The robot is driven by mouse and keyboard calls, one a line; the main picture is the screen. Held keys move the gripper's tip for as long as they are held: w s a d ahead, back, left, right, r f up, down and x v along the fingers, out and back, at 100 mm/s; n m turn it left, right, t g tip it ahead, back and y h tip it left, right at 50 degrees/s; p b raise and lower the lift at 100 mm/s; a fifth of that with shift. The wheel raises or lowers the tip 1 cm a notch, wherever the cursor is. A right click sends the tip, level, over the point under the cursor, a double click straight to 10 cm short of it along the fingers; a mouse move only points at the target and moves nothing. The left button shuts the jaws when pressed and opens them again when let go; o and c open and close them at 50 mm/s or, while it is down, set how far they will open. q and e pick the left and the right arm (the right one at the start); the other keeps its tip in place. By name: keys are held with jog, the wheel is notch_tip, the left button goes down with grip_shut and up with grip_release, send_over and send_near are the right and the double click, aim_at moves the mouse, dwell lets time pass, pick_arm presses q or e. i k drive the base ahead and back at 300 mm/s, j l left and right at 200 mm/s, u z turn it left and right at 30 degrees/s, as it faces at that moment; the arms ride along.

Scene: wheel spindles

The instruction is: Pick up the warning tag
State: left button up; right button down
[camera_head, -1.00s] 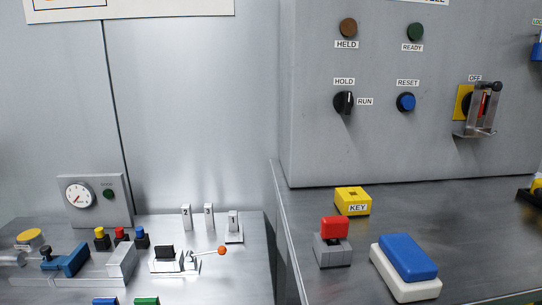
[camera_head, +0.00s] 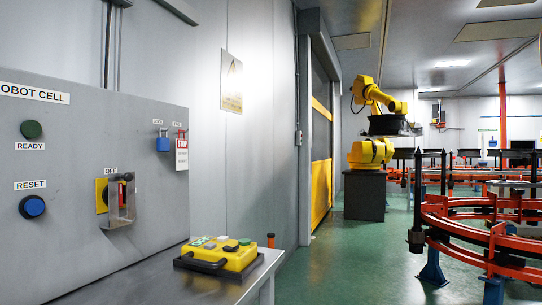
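The warning tag (camera_head: 182,155) is a white tag with a red "STOP" band. It hangs on the grey panel near its right edge, under a small label and a red piece at its top. A blue padlock (camera_head: 163,142) hangs just left of it under a "LOCK" label. Neither of my grippers shows in the head view.
The grey control panel (camera_head: 75,240) carries a switch with a clear cover (camera_head: 120,200). A yellow pendant (camera_head: 217,256) lies on the metal bench (camera_head: 190,290) below the tag. Green floor (camera_head: 350,260) is open to the right; a yellow robot arm (camera_head: 370,150) and red conveyor (camera_head: 480,240) stand beyond.

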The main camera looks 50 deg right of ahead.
aim_at(182, 158)
jog(key=z, duration=1.1)
jog(key=i+l+u, duration=0.15)
jog(key=u, duration=0.95)
jog(key=i+l+u, duration=0.1)
jog(key=l+u, duration=0.35)
jog(key=l, duration=0.4)
jog(key=l+u, duration=0.45)
jog(key=l, duration=0.4)
